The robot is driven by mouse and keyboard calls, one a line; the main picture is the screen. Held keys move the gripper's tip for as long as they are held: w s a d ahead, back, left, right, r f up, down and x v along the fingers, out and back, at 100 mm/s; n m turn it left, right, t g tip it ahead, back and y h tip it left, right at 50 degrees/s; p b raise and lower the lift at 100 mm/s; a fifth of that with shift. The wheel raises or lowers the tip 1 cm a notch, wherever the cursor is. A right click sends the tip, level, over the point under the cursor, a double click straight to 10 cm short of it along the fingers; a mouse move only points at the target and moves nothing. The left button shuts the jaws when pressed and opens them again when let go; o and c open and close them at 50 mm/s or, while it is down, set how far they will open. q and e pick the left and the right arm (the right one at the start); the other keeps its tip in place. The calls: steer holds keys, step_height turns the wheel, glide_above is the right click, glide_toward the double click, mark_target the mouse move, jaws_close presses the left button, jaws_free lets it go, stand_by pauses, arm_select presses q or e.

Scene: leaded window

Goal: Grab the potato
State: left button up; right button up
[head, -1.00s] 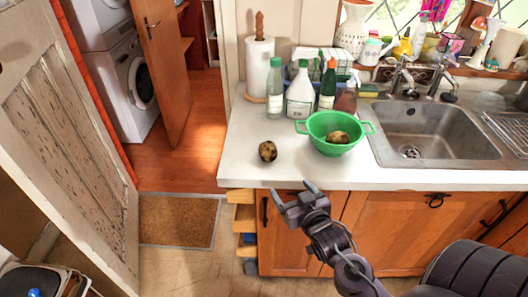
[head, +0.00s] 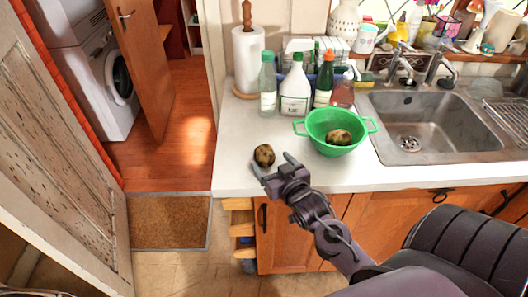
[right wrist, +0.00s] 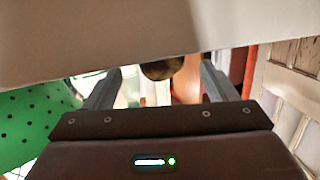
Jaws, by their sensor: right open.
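A brown, dark-mottled potato (head: 264,155) lies on the white counter near its front edge, left of the green colander. A second potato (head: 338,137) lies inside the green colander (head: 322,122). My right gripper (head: 274,163) is open at the counter's front edge, its fingertips close to the loose potato. In the right wrist view the potato (right wrist: 163,68) shows beyond and between the two spread fingers (right wrist: 158,86), partly cut off by a pale surface. I cannot tell whether a finger touches it. My left gripper is not in view.
Several bottles, including a white spray bottle (head: 296,92), and a paper towel roll (head: 249,58) stand behind the potato. A metal sink (head: 430,120) is at right. The counter (head: 235,135) left of the potato is clear. Wooden cabinets (head: 390,225) are below.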

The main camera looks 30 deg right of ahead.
mark_target(265, 153)
steer(key=shift+w+d+r+p, duration=0.15)
steer(key=shift+w+p, duration=0.35)
steer(key=shift+w, duration=0.6)
steer(key=x, duration=0.2)
steer(key=shift+w+f, duration=0.2)
steer(key=shift+w, duration=0.1)
steer(key=shift+w+d+f+p, duration=0.1)
steer(key=shift+w+p, duration=0.2)
steer(key=c, duration=1.1)
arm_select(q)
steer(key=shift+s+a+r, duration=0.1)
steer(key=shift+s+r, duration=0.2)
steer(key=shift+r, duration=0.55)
